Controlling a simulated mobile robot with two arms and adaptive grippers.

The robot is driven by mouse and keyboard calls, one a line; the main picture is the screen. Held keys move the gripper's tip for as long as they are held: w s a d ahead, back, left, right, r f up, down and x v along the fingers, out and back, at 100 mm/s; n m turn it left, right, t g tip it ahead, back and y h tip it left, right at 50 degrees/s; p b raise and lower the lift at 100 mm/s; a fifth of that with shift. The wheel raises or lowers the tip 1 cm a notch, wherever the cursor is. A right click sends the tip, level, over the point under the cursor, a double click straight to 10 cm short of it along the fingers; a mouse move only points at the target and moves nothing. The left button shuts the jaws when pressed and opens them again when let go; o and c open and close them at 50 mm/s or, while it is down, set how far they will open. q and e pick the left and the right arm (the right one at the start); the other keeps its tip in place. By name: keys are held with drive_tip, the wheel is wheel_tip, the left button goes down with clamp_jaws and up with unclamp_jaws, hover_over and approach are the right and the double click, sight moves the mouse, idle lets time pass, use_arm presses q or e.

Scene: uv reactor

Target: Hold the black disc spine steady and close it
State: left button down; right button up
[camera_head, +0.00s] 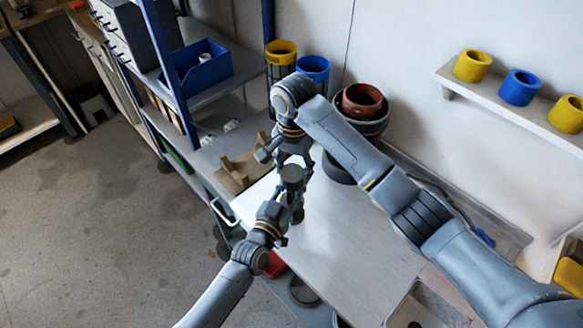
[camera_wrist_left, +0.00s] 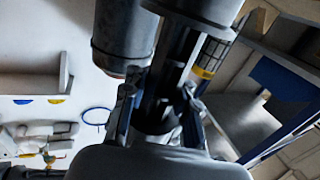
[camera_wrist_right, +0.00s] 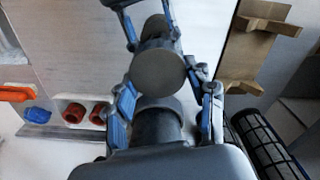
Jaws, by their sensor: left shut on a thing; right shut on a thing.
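The black disc spine (camera_wrist_right: 158,72) shows in the right wrist view as a dark rod with a flat round grey disc facing the camera. In the head view its disc (camera_head: 291,173) sits between my two grippers above the bench. My right gripper (camera_head: 293,155) comes from above and is shut on the spine; its blue-padded fingers flank the near section (camera_wrist_right: 157,122). My left gripper (camera_head: 290,208) comes from below and is shut on the other section. In the left wrist view a dark shaft (camera_wrist_left: 165,100) stands between its fingers. The joint between sections is largely hidden.
A wooden cradle (camera_head: 243,168) lies on the bench left of my grippers. The pale bench top (camera_head: 345,245) is mostly clear. Pots (camera_head: 362,100) stand behind against the wall. A blue bin (camera_head: 203,66) sits on the shelf, whose blue post (camera_head: 172,65) rises at the left.

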drive_tip(key=m, duration=0.5)
drive_tip(key=shift+s, duration=0.1)
drive_tip(key=m, duration=0.5)
drive_tip(key=shift+s, duration=0.2)
drive_tip(key=m, duration=0.6)
drive_tip(key=shift+s+d, duration=0.1)
drive_tip(key=shift+d, duration=0.1)
drive_tip(key=m, duration=0.5)
drive_tip(key=shift+s+a+m, duration=0.1)
drive_tip(key=shift+m, duration=0.2)
drive_tip(key=o, duration=0.9)
drive_tip(key=shift+o, duration=0.2)
drive_tip(key=shift+c, duration=0.4)
